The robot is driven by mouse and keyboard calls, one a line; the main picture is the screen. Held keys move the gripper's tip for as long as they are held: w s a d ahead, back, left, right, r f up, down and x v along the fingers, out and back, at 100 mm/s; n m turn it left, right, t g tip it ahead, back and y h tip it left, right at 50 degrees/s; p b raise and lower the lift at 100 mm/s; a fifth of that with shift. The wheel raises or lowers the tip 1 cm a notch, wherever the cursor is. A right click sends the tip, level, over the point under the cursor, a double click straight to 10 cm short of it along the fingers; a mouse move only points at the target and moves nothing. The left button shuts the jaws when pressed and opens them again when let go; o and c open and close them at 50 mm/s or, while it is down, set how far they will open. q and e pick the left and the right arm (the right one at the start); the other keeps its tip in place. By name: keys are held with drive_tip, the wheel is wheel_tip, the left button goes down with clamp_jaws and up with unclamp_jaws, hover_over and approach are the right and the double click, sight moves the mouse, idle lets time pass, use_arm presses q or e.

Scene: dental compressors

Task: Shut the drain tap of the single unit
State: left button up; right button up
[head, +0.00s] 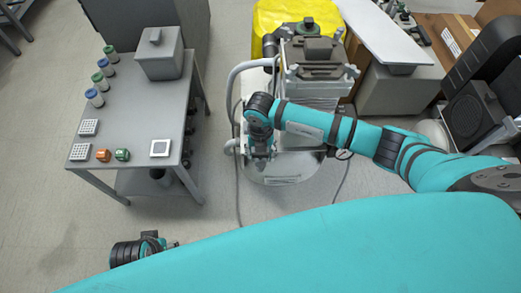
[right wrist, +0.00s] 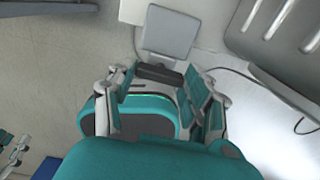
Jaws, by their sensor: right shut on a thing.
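The compressor unit (head: 315,75) stands on the floor at top centre in the head view, with grey ribbed casing, a white base (head: 285,180) and a curved pale pipe (head: 238,75) on its left. My right gripper (head: 260,163) points down at the unit's near left side. In the right wrist view, a dark bar (right wrist: 160,73) lies between its fingers, below a pale grey plate (right wrist: 168,35). The right gripper is shut on this bar, which looks like the tap lever. The tap's body is hidden. My left gripper (head: 172,244) is only partly in view at the bottom left.
A grey table (head: 135,125) at left bears a grey box (head: 160,55), several small jars and small blocks. A yellow cover (head: 290,15) lies behind the unit. Boxes and a black chair-like object (head: 480,95) crowd the right. Thin hoses run down to the floor.

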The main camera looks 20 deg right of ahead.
sight(261, 154)
idle(0.3)
drive_tip(key=o, duration=1.2)
drive_tip(key=shift+r, duration=0.1)
wheel_tip(261, 154, up, 12)
drive_tip(key=shift+f, duration=0.1)
